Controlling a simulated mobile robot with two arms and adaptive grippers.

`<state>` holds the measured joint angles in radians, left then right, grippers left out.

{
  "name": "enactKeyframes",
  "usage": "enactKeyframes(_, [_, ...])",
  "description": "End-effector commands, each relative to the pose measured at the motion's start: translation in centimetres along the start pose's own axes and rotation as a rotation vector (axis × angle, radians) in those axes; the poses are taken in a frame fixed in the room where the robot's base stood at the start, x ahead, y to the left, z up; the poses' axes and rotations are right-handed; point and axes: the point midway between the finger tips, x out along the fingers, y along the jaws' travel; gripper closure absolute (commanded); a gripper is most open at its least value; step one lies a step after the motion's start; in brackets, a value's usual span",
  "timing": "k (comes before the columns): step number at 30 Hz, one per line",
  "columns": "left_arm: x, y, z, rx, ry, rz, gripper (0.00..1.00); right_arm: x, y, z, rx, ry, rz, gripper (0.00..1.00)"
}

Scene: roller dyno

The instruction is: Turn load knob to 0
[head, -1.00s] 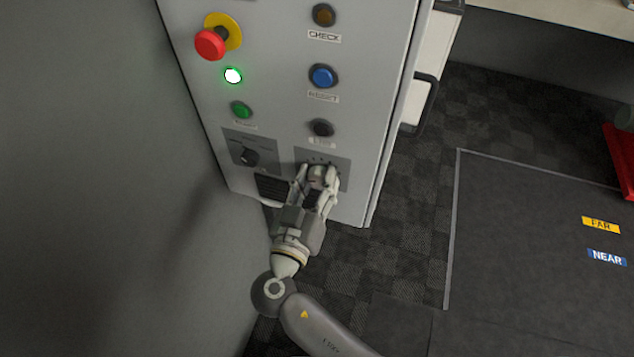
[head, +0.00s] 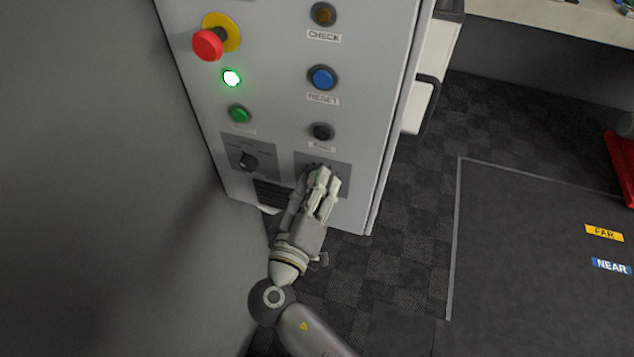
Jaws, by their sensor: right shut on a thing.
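The grey control cabinet (head: 275,55) stands at the upper middle of the head view. Low on its front, a grey dial plate (head: 341,178) at the right sits behind my right gripper (head: 322,176). My right gripper is shut at this plate, on the knob there. The fingers hide the knob, so its pointer cannot be seen, and the marks above it are too small to read. A second dark knob (head: 247,161) sits on another dial plate to the left; its lettering is unreadable. My left gripper is not in view.
Above the dials are a red emergency stop (head: 208,44), a lit white-green lamp (head: 231,78), a green button (head: 239,114), a blue RESET button (head: 322,78), an amber CHECK button (head: 323,14) and a black button (head: 321,131). Open floor with FAR and NEAR labels (head: 610,266) lies right.

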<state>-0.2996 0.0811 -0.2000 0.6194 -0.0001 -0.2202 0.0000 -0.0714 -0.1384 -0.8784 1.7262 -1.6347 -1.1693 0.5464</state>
Motion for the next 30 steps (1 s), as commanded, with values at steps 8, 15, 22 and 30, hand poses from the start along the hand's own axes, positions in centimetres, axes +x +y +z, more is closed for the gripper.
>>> enactKeyframes(8, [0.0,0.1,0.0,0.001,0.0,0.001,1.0,-0.1,-0.2,-0.1,-0.004,0.003,-0.005,0.86])
enactKeyframes(15, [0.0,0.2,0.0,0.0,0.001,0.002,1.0,-0.1,-0.1,0.0,-0.004,0.002,-0.003,0.4])
enactKeyframes(22, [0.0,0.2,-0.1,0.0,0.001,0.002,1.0,0.0,-0.1,0.1,-0.002,0.0,-0.002,0.4])
enactKeyframes(30, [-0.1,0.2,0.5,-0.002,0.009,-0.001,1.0,-2.0,-0.1,0.0,-0.003,0.0,-0.005,0.4])
